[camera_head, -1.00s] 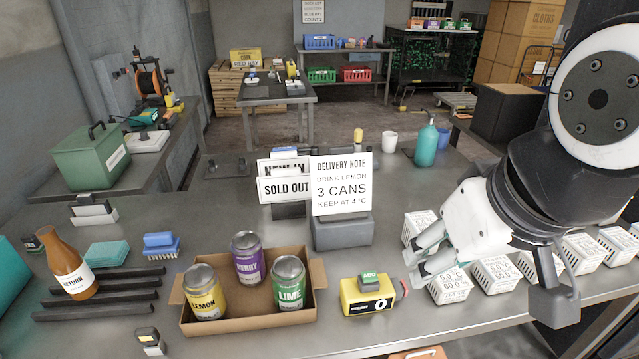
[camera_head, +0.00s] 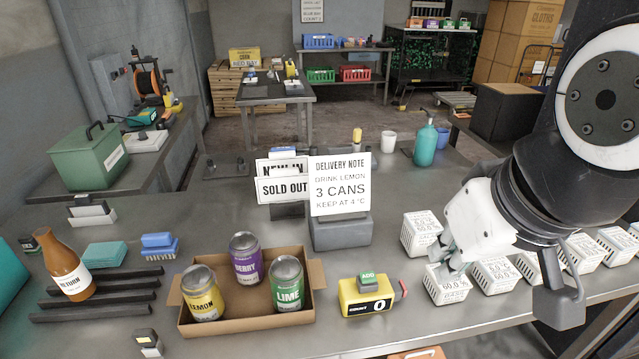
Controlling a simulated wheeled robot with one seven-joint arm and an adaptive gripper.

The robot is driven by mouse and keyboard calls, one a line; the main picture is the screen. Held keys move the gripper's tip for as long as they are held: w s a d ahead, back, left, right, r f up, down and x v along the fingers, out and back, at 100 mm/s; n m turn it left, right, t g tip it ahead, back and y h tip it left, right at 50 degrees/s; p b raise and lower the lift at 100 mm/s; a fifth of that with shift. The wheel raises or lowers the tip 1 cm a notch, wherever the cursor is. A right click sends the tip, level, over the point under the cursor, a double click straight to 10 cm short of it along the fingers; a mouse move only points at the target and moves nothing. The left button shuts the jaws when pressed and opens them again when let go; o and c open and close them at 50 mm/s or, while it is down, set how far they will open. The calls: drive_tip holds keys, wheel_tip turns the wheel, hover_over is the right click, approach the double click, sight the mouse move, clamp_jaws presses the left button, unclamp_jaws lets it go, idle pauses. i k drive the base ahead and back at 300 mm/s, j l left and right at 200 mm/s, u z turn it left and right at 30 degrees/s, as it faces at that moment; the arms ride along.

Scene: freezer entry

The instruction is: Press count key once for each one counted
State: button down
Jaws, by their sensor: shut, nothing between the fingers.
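The yellow counter (camera_head: 366,296) stands on the steel table. It has a green key (camera_head: 368,279) marked ADD on top, a display reading 0, and a red part on its right side. A cardboard tray (camera_head: 245,324) left of it holds a yellow LEMON can (camera_head: 203,293), a purple BERRY can (camera_head: 245,259) and a green LIME can (camera_head: 287,284). The delivery note (camera_head: 340,186) behind reads drink lemon, 3 cans, keep at 4 °C. My gripper (camera_head: 450,268) is shut and empty, right of the counter, over the white printed boxes.
White boxes (camera_head: 495,275) with temperature readings line the table's right side. A SOLD OUT sign (camera_head: 285,189) stands behind the tray. Bare table lies between the tray and the counter.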

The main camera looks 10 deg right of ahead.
sight(366, 278)
drive_tip(key=j+u, duration=0.45)
drive_tip(key=j, duration=0.8)
drive_tip(key=k+j, duration=0.05)
